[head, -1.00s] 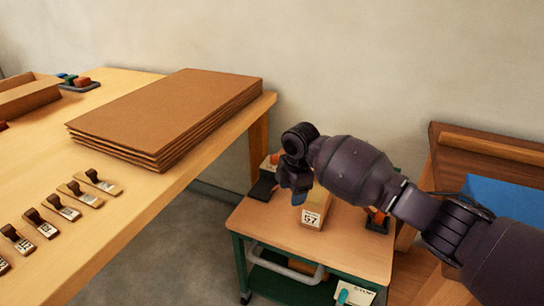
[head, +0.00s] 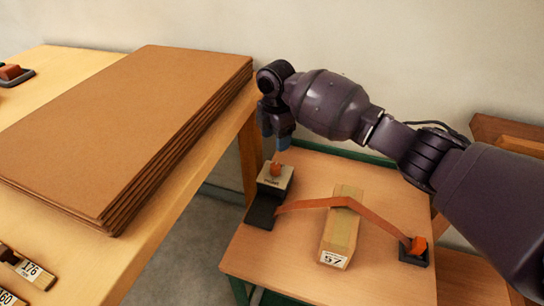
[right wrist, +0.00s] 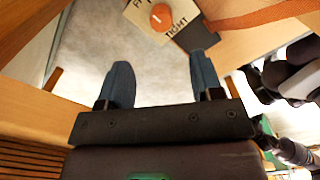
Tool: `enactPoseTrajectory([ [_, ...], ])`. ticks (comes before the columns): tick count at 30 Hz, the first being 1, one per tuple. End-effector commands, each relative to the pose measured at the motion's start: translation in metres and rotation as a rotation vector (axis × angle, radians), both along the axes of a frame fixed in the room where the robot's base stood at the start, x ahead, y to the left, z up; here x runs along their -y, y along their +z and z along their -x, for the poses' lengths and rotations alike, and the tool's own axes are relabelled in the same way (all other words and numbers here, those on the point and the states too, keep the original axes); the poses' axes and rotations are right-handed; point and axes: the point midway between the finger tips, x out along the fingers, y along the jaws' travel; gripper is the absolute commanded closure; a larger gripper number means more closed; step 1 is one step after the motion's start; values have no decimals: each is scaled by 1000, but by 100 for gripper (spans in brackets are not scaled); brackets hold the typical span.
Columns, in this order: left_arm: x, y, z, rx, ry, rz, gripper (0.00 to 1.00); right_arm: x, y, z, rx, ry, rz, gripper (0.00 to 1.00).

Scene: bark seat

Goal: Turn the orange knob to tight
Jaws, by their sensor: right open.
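The orange knob (head: 277,169) sits on a pale plate (head: 275,183) with a dark block (head: 262,211) at the left of the small table. In the right wrist view the knob (right wrist: 161,17) shows at the top, with the word TIGHT on the plate (right wrist: 180,22) beside it; other lettering is cut off. My right gripper (head: 284,143) is open and empty, its fingertips just above and behind the knob in the head view, not visibly touching it. In the right wrist view its blue-grey fingers (right wrist: 162,78) are spread, and the knob lies beyond their tips. My left gripper is out of view.
An orange strap (head: 320,203) runs from the dark block over a wooden block (head: 341,230) labelled 57 to an orange piece (head: 418,245) at right. Stacked brown boards (head: 130,120) lie on the workbench (head: 165,235) at left. The small table's front (head: 285,270) is clear.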

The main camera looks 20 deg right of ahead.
Motion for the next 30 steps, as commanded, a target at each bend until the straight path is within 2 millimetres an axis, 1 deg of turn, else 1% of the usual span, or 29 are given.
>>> enactPoseTrajectory([
  [5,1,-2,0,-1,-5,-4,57,0,-12,1,-4,0,0,40],
  [8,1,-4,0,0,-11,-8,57,0,-25,1,-6,0,0,40],
  [18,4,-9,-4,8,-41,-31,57,1,-84,2,-11,-1,1,40],
  [21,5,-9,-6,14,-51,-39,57,1,-98,2,-8,-2,1,40],
  [25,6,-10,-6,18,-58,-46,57,1,-108,1,-5,-2,2,40],
  [30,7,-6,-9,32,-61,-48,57,1,-108,0,0,-1,1,40],
])
